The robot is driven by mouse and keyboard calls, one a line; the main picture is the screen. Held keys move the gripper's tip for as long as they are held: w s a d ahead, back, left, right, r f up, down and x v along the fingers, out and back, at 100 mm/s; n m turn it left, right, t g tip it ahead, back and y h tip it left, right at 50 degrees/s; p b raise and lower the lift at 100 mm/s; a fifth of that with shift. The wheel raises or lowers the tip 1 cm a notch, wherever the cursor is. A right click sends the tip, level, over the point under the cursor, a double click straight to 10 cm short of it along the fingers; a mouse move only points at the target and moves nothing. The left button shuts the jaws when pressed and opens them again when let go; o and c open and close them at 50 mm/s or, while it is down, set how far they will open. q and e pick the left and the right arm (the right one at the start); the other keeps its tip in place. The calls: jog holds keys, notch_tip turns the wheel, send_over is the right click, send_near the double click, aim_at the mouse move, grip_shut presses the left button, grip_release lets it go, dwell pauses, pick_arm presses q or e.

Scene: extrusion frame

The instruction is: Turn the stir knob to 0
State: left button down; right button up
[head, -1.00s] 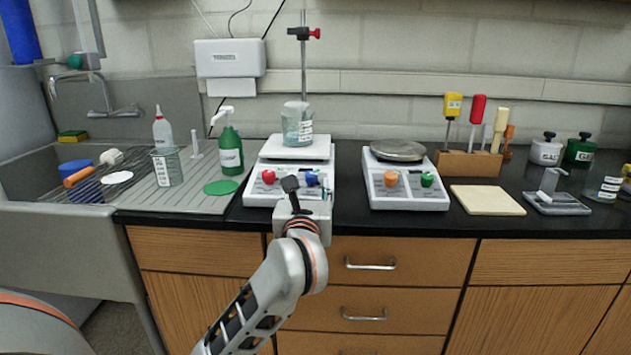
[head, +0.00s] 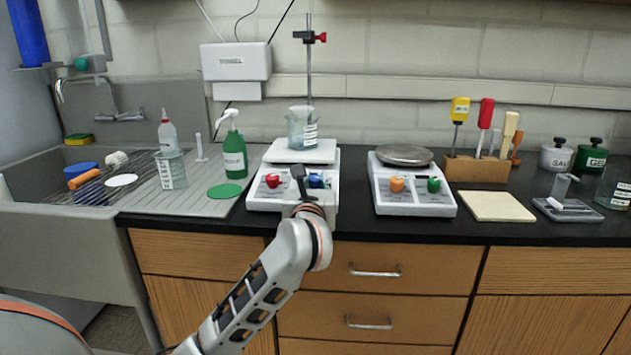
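A white stirrer hot plate (head: 258,197) stands on the black counter, with a red knob (head: 272,181) and a blue knob (head: 316,180) on its front panel. I cannot read which is the stir knob. A glass beaker (head: 302,130) stands on its white top plate. My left gripper (head: 299,172) is over the panel between the two knobs, close to the blue one. One dark finger shows; the wrist hides the rest, so its opening and any contact are unclear. My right gripper is not in view.
A second device (head: 412,205) with an orange knob (head: 396,185) and a green knob (head: 433,185) stands to the right. A green spray bottle (head: 234,160) and a green disc (head: 225,191) are on the left. A pale board (head: 495,206) lies farther right.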

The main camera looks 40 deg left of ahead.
pick_arm(q)
jog(key=shift+n+y, duration=0.4)
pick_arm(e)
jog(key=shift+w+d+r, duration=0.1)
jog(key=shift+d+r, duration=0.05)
pick_arm(q)
jog(key=shift+d+g+p, duration=0.1)
jog(key=shift+g+p, duration=0.2)
jog(key=shift+g, duration=0.1)
jog(key=shift+n+g+y, duration=0.3)
jog(key=shift+n+y, duration=0.3)
jog(key=n+g+y, duration=0.1)
jog(key=n+g, duration=0.1)
jog(key=n+g+y, duration=0.2)
jog(key=shift+w+f+n+g, duration=0.1)
jog(key=shift+f+n+g, duration=0.05)
jog(key=shift+n+g, duration=0.2)
jog(key=n+g+y, duration=0.1)
jog(key=n+g, duration=0.1)
jog(key=g, duration=0.1)
jog(key=shift+y, duration=0.3)
jog(key=shift+n+g+b, duration=0.4)
jog(key=shift+n+g, duration=0.45)
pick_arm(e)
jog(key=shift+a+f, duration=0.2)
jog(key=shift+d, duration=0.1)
